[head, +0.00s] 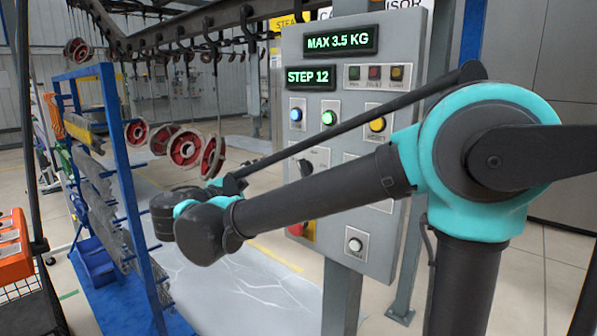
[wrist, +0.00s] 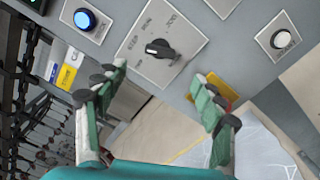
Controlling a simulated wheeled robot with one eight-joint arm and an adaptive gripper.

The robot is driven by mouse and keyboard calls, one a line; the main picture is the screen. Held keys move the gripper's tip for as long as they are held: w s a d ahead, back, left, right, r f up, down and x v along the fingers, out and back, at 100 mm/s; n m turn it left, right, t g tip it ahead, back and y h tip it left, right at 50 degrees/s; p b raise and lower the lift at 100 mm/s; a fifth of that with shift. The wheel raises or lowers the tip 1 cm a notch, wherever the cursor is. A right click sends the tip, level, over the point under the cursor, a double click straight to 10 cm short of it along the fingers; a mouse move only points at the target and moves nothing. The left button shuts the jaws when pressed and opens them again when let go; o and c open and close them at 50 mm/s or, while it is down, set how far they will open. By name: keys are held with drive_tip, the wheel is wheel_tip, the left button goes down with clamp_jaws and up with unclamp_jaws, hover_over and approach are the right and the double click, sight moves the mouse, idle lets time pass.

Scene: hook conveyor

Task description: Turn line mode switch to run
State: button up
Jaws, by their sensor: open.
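The line mode switch (wrist: 157,48) is a black rotary knob on a square grey plate with printed labels, in the upper middle of the wrist view. A pale mark on its left end points left in that view; the labels are too small to read surely. In the head view the switch (head: 306,167) is partly hidden by my arm. My gripper (wrist: 158,73) is open and empty, its green fingers spread on either side below the knob in the wrist view, apart from it. In the head view my arm hides the fingertips.
The grey control panel (head: 345,60) shows "MAX 3.5 KG" and "STEP 12". A lit blue button (wrist: 85,19), a white button (wrist: 279,40) and a yellow plate (wrist: 212,88) surround the switch. Red wheels (head: 185,148) hang from hooks beside a blue rack (head: 122,165) at left.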

drive_tip(key=x, duration=1)
drive_tip(key=shift+w+d, duration=0.3)
drive_tip(key=c, duration=1.2)
